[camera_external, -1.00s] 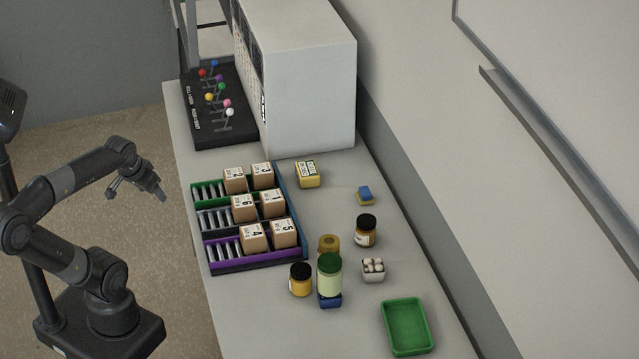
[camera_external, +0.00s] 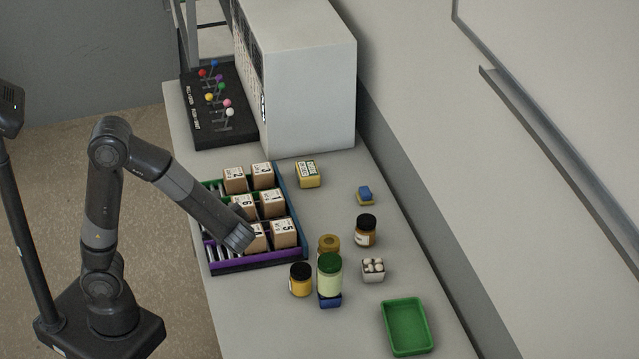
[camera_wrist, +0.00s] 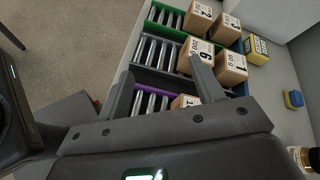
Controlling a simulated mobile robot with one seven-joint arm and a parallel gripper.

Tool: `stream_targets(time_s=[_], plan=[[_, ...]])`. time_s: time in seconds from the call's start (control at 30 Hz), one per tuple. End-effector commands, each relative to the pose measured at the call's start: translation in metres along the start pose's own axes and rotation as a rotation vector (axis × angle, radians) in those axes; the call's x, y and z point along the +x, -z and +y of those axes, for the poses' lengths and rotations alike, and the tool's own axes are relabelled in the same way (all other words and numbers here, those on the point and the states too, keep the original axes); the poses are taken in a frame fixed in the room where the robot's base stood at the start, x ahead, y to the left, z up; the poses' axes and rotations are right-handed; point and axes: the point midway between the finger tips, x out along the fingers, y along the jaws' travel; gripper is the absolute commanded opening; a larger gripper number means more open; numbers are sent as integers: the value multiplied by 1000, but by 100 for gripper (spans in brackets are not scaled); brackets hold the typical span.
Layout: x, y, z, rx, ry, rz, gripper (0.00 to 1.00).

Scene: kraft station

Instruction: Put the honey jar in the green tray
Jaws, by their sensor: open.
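A small jar with a black lid and amber contents (camera_external: 301,280) stands upright in front of the rack, likely the honey jar. A similar black-lidded jar with darker brown contents (camera_external: 366,231) stands farther back; I cannot read either label. The green tray (camera_external: 388,327) lies empty at the front right of the bench. My gripper (camera_wrist: 163,86) is open and empty. In the external view the arm's end is over the rack's front left part, left of and behind the amber jar, its fingers hard to make out.
The rack (camera_external: 255,263) holds numbered boxes and rollers. A green-lidded pale jar (camera_external: 330,276) on a blue block, an ochre round object (camera_external: 328,243) and a small white container (camera_external: 373,271) crowd the amber jar. A sponge (camera_external: 365,195) lies behind. Bench around the tray is clear.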

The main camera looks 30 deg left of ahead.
Motion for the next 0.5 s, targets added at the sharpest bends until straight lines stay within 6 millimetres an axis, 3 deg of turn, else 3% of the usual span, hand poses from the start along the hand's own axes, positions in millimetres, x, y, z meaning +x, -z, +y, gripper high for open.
stream_targets(time_s=[0.03, 0.23, 0.4, 0.5], plan=[[-14, 20, -6, 79, 84, -20, 61], [-78, 92, -20, 326, 431, -101, 61], [-138, 151, -12, 475, 712, -152, 61], [-166, 176, -2, 531, 840, -171, 61]])
